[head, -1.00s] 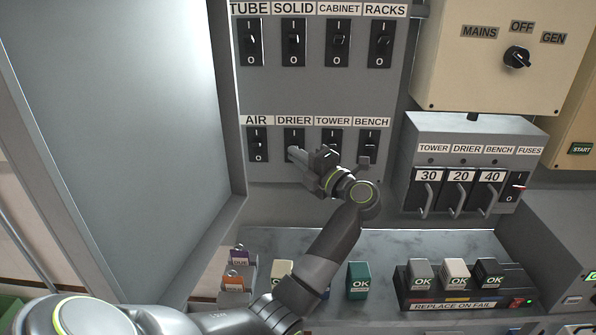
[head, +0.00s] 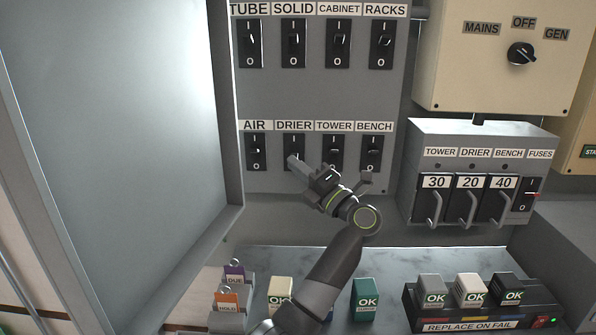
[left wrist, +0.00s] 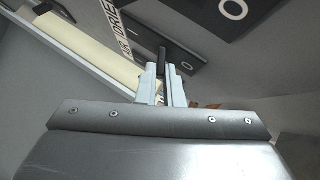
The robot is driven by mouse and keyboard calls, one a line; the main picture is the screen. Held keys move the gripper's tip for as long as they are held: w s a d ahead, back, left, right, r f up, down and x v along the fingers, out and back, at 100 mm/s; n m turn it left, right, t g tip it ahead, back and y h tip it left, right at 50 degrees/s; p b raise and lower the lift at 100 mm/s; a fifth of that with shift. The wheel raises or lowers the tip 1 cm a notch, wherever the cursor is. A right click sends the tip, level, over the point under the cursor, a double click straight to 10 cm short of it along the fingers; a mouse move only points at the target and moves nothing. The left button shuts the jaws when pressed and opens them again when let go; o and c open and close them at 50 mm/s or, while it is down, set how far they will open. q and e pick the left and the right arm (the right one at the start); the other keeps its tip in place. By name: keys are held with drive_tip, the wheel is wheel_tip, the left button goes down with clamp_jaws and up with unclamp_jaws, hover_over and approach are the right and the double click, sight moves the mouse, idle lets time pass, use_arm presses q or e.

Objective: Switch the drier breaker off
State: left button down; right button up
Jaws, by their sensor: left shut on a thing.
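The drier breaker (head: 293,142) is a black switch plate under the DRIER label (head: 294,126) in the lower row of the grey panel. My left gripper (head: 296,163) reaches it from below right, and its fingers cover the lower part of the plate. The lever is hidden in the head view. In the left wrist view, the fingers (left wrist: 163,88) are close together with a dark lever (left wrist: 162,57) between them, beside the DRIER label (left wrist: 120,28). The gripper is shut on this lever. Its exact position is unclear. My right gripper is not in view.
The air breaker (head: 256,152) is left of the drier breaker; the tower breaker (head: 335,145) and bench breaker (head: 372,153) are to its right. An open grey door (head: 120,130) stands at the left. A fuse box (head: 470,135) and a shelf with blocks are to the right and below.

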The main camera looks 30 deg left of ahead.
use_arm(q)
drive_tip(key=shift+f, duration=0.15)
drive_tip(key=c, duration=1.6)
unclamp_jaws()
drive_tip(key=shift+o, duration=0.2)
